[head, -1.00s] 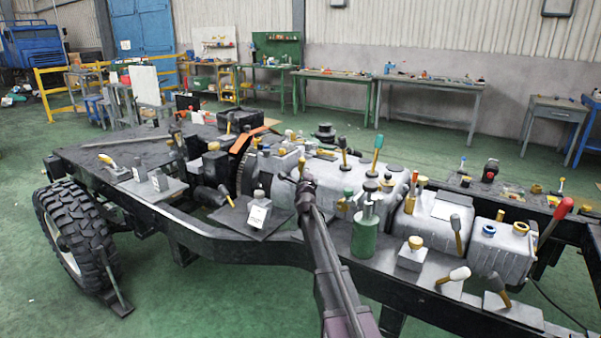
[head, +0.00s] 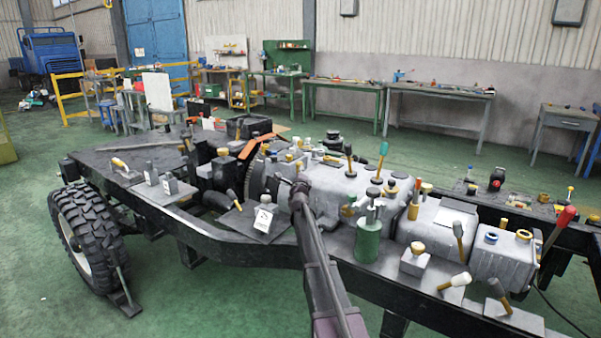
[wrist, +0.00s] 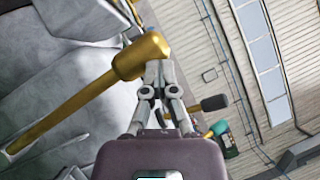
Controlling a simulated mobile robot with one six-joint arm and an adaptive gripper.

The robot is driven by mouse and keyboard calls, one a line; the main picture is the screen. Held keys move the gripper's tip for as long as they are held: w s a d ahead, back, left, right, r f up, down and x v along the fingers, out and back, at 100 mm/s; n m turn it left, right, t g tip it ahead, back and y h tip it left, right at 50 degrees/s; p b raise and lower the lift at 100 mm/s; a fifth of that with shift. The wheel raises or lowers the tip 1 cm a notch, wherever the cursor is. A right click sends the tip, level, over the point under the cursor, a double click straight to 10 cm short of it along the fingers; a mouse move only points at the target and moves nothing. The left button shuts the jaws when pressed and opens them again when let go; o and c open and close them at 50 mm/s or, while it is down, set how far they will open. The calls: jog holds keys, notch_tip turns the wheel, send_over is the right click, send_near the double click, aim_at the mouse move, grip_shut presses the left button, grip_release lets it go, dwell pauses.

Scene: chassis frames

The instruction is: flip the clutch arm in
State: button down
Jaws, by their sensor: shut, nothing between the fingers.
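A gold lever (wrist: 70,102) with a thick gold head (wrist: 141,56) crosses the left of the wrist view, its foot at the grey housing. I cannot tell for sure that it is the clutch arm. My gripper (wrist: 159,68) is shut and empty, its fingertips right beside and below the gold head. I cannot tell whether they touch it. In the head view, my gripper (head: 300,187) is at the left end of the grey gearbox housing (head: 326,198), by the bell housing; the small parts there are partly hidden by my arm.
A dark-knobbed lever (wrist: 213,103) and a green-handled lever (wrist: 218,128) stand beyond my gripper in the wrist view. The green-handled lever (head: 382,156) also shows on the chassis. A green cylinder (head: 368,240) stands right of my arm. The chassis rail (head: 225,248) runs in front.

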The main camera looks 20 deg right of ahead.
jog(key=shift+w+d+r, duration=0.1)
jog(key=shift+w+d, duration=0.1)
jog(key=shift+w, duration=0.05)
jog(key=shift+s, duration=0.1)
jog(key=s+a+p, duration=0.1)
jog(key=s+a, duration=0.2)
jog(key=s, duration=1)
jog(key=shift+r, duration=0.4)
jog(key=shift+a, duration=0.1)
